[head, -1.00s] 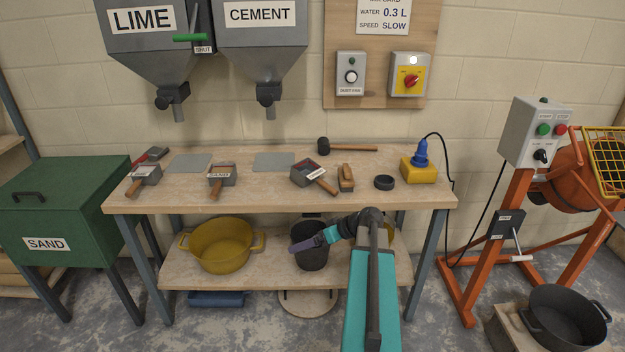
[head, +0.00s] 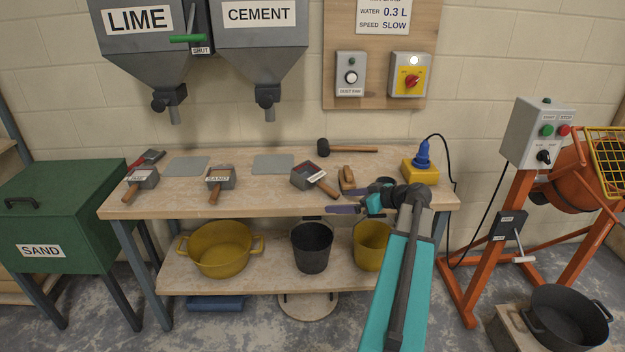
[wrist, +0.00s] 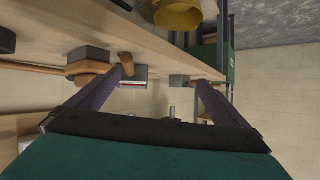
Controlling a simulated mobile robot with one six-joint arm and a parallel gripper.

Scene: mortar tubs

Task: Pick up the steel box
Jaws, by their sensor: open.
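Several grey steel boxes with wooden handles lie on the bench. One at the left (head: 146,176) and one left of centre (head: 221,176) carry labels. A third box (head: 304,174), right of centre, shows dark red on top and a label by its handle. I cannot tell which is the steel box meant. My gripper (head: 343,209) is open and empty at the bench's front edge, apart from the boxes and right of the third one. In the wrist view, a labelled grey box (wrist: 134,78) shows beside the left finger, and another grey box (wrist: 179,81) lies between the fingers.
The bench (head: 250,202) also bears a mallet (head: 345,149), a wooden-handled brush (head: 347,180) and a yellow block with a blue plug (head: 421,172). Hoppers (head: 262,45) hang above. Tubs (head: 220,250) stand on the shelf below. Two grey plates (head: 273,164) lie flat at the back.

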